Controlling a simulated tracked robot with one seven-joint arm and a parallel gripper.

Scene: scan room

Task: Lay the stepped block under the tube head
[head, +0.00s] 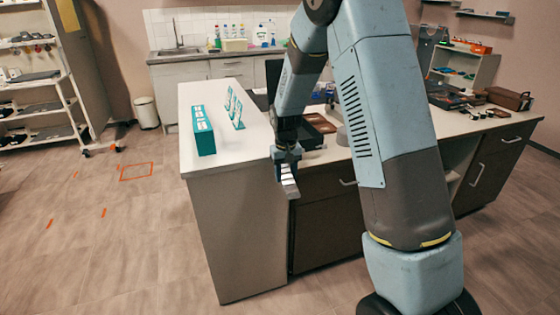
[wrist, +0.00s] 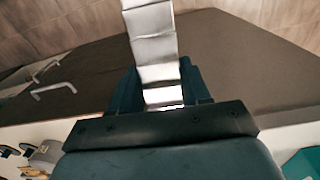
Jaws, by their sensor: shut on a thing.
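The stepped block (head: 290,187) is a silvery metal piece with several steps. It hangs from my gripper (head: 285,158), just in front of the counter's front edge, in the head view. In the wrist view the stepped block (wrist: 153,45) sticks out between the two dark fingers of my gripper (wrist: 160,90), which are shut on it. I cannot make out the tube head in either view; my arm hides part of the counter.
The white counter (head: 228,150) lies behind and left of my gripper, with a teal box (head: 204,130) and teal-and-white stands (head: 234,108) on it. A dark tray (head: 318,124) lies behind my gripper. Drawers with handles (head: 348,182) are below.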

